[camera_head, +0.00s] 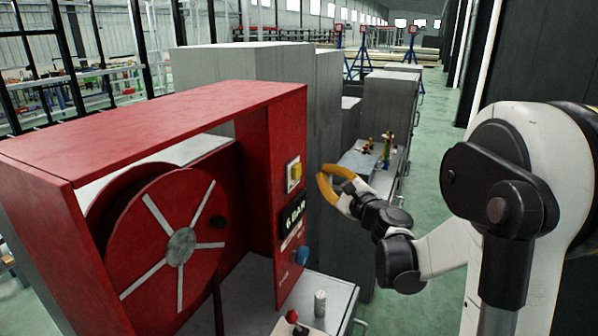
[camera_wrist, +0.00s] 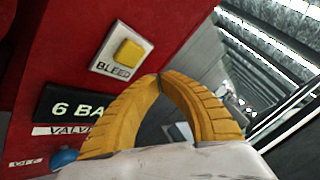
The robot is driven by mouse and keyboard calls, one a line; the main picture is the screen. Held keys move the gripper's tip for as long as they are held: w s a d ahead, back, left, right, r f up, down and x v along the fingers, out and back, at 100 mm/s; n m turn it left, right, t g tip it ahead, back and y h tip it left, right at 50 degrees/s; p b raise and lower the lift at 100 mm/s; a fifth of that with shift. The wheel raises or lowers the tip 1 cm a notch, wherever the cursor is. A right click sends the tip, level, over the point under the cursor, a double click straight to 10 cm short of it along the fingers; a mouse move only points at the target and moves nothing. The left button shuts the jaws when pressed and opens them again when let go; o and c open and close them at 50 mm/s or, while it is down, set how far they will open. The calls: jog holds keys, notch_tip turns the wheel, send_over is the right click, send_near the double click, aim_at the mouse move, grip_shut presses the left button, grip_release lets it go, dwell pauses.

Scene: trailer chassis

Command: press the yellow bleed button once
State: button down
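The yellow bleed button (camera_head: 294,173) sits on a pale square plate on the front edge panel of the red housing. In the wrist view the yellow button (camera_wrist: 129,52) shows close up, with lettering below it on the plate. My gripper (camera_head: 327,184) has yellow curved fingers and is just right of the panel, a little lower than the button. In the wrist view my gripper's fingertips (camera_wrist: 160,76) meet, with nothing between them. They are below and right of the button plate, apart from the button in the picture. The exact gap in depth cannot be told.
Below the button are a dark "6 BAR" display (camera_head: 292,214) and a blue knob (camera_head: 302,256). A red hose reel (camera_head: 180,245) fills the housing. Grey cabinets (camera_head: 392,110) stand behind. A small grey cylinder (camera_head: 320,303) and a red knob (camera_head: 292,316) are below.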

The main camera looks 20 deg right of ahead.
jog(key=shift+w+a, duration=1.3)
jog(key=shift+w, duration=0.05)
jog(key=shift+a, duration=0.1)
dwell(0.5)
jog(key=shift+w+a+b, duration=0.2)
jog(key=shift+w+b, duration=0.1)
jog(key=shift+b, duration=0.05)
jog(key=shift+w+a, duration=0.35)
jog(key=shift+a, duration=0.05)
dwell(0.7)
jog(key=shift+s+d, duration=0.1)
jog(key=shift+d, duration=0.05)
jog(key=shift+s+d, duration=0.5)
jog(key=shift+s, duration=0.05)
dwell(0.3)
jog(key=shift+s+d+b, duration=0.45)
jog(key=shift+s+d, duration=1.35)
jog(key=shift+a, duration=0.1)
